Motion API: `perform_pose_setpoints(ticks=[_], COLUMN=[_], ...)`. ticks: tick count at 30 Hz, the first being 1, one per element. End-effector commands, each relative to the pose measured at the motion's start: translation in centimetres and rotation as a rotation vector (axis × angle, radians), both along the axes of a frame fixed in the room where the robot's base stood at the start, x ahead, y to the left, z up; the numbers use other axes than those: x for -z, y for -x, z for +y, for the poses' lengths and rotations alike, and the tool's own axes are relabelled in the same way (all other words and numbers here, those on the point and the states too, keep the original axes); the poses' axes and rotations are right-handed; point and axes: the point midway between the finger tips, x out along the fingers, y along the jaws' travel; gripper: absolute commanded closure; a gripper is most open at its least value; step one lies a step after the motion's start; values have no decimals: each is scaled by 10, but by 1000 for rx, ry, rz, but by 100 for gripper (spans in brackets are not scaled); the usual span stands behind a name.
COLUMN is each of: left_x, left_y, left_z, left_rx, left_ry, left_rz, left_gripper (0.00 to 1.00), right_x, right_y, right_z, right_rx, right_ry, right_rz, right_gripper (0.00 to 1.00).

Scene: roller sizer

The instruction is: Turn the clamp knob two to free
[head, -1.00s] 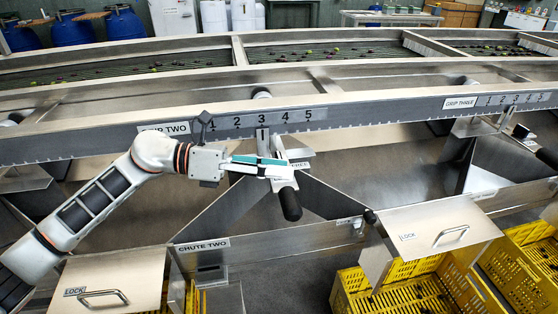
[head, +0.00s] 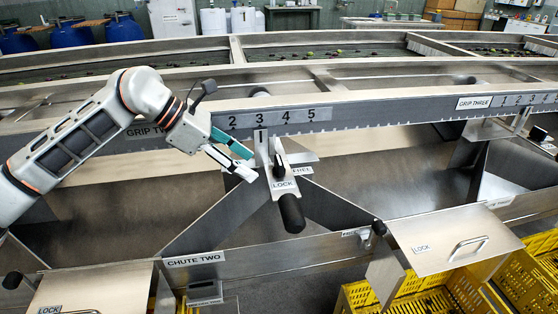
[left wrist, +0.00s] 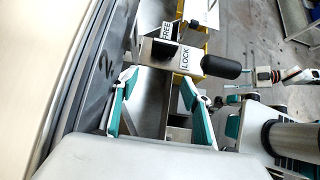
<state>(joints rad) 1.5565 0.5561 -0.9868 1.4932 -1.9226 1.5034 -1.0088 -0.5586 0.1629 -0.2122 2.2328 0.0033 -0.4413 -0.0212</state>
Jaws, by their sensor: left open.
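Clamp knob two (head: 279,160) is a small black knob on a metal clamp plate (head: 262,150) under the GRIP TWO scale. It also shows in the left wrist view (left wrist: 193,30). The LOCK label (head: 284,184) and the FREE label (head: 300,171) are beside it. A black handle (head: 291,212) sticks out below the plate. My left gripper (head: 250,165) is open and empty, just left of the knob and apart from it. Its teal-padded fingers are spread in the left wrist view (left wrist: 158,78). My right gripper (left wrist: 235,92) shows small there; its opening is unclear.
The scale rail (head: 350,114) runs behind the clamp. Slanted chute panels (head: 225,205) and the CHUTE TWO beam (head: 265,249) lie below. A lidded chute cover (head: 450,232) and yellow crates (head: 385,295) stand at lower right. Open room lies in front of the clamp.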

Motion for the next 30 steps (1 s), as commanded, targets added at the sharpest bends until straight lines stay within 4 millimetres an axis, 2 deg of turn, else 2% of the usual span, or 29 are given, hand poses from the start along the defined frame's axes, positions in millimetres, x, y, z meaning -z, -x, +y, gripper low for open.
perform_pose_setpoints(ticks=[1,6,12,17,26,28,30], left_x=[3,3,2,10,9,9,9], left_y=[-2,-8,-14,-15,-16,-16,-16], left_z=[-12,-44,-71,-78,-79,-79,-79], left_rx=[3,1,1,0,-1,-1,-1], left_ry=[3,3,3,2,2,2,2], left_rz=[5,5,4,7,3,3,3], left_gripper=[51,51,51,51,51,64,83], right_x=[2,3,4,8,1,0,-1], right_y=[1,1,1,4,-1,-1,-1], right_z=[0,1,2,3,4,4,4], right_rx=[-1,-3,-4,-5,-6,-5,-5], right_ry=[-1,-3,-6,-6,-9,-10,-10], right_rz=[4,4,5,13,-1,-3,-4], right_gripper=[60,60,60,60,60,60,60])
